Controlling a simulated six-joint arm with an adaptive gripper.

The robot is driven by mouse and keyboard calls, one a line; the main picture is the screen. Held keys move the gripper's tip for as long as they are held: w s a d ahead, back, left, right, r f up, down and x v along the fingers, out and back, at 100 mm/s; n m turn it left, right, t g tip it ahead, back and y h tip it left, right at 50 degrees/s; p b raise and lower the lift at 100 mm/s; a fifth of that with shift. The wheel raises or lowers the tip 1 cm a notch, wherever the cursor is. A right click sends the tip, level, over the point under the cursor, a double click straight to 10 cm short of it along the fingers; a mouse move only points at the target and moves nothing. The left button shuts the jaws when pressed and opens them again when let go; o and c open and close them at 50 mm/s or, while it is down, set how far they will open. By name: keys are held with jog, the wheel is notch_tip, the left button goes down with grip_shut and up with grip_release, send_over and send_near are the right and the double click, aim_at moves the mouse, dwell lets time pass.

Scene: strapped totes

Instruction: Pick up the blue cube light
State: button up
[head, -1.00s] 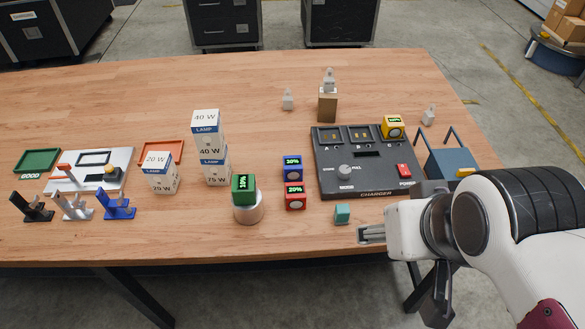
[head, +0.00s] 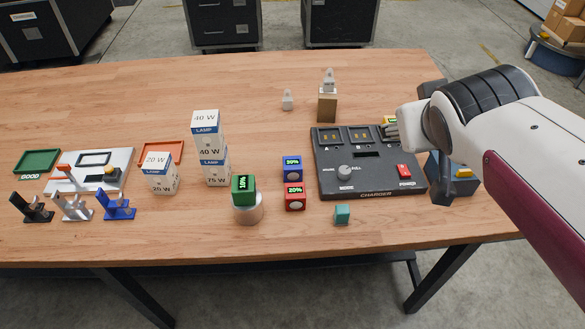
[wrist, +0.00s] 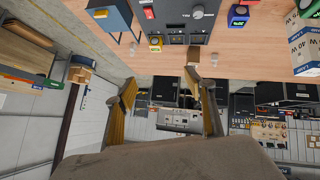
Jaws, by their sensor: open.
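The blue cube light (head: 292,167) stands on the wooden table, left of the charger, with a green "30%" display on top. It also shows near the top of the wrist view (wrist: 238,14). My gripper (head: 390,130) is over the right back part of the charger, well to the right of the blue cube, and partly covers the yellow cube (head: 391,120). In the wrist view, my gripper (wrist: 166,98) has its two fingers spread wide with nothing between them. My wrist hides part of the gripper in the head view.
A red cube light (head: 295,197) stands just in front of the blue one. A green cube (head: 243,184) sits on a silver cylinder (head: 248,210) to the left. Lamp boxes (head: 214,171) stand further left.

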jog(key=w+d+r+n+t, duration=0.15)
jog(key=w+r, duration=0.25)
jog(key=w, duration=0.6)
jog(key=w+a+f+n+t+y, duration=0.1)
jog(key=w+a+n+y, duration=0.25)
jog(key=w, duration=0.55)
jog(key=w+a+f+n+t+y, duration=0.2)
jog(key=w+a+n+y, duration=0.15)
jog(key=w, duration=0.45)
jog(key=w+a+f+n+g+y, duration=0.2)
jog(key=a+f+n, duration=0.1)
jog(key=f, duration=0.1)
jog(key=n+g+y, duration=0.6)
jog(key=g, duration=0.5)
send_near(293, 169)
jog(key=w+a+f, duration=0.1)
jog(key=w, duration=0.1)
jog(key=shift+w+a+f, duration=0.35)
jog(key=shift+w+a, duration=0.05)
jog(key=shift+s+f+g, duration=0.1)
jog(key=shift+s+g, duration=0.1)
jog(key=shift+g, duration=0.05)
